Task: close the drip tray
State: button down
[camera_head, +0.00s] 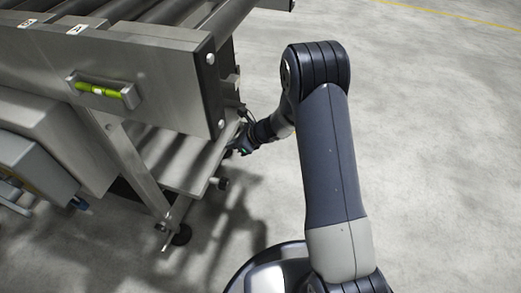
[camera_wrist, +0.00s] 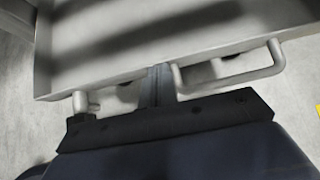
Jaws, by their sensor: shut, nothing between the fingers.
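The drip tray (camera_head: 188,166) is a flat metal tray low under the roller conveyor in the head view. In the wrist view the drip tray (camera_wrist: 150,40) spans the upper part, with its front edge running across the middle. A bent metal bar handle (camera_wrist: 232,82) sticks out from that edge, right of my gripper. My gripper (camera_wrist: 157,82) is shut and empty, its fingertips close to the front edge and left of the handle. I cannot tell whether they touch. In the head view my gripper (camera_head: 243,148) is beside the tray's right end, partly hidden by my arm.
The steel conveyor frame (camera_head: 150,78) stands above the tray, with a green spirit level (camera_head: 98,90) on its side. A frame leg (camera_head: 140,165) and its foot (camera_head: 180,234) stand in front of the tray. The concrete floor (camera_head: 430,130) on the right is clear.

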jog(key=p, duration=0.2)
send_near(199, 143)
jog(key=w+a, duration=0.1)
jog(key=a, duration=0.1)
jog(key=a+f, duration=0.1)
jog(key=a, duration=0.1)
jog(key=w+a+f, duration=0.1)
jog(key=a, duration=0.1)
jog(key=shift+w+a, duration=0.2)
jog(key=shift+w, duration=0.15)
jog(key=shift+w+a, duration=0.15)
jog(key=shift+a, duration=0.1)
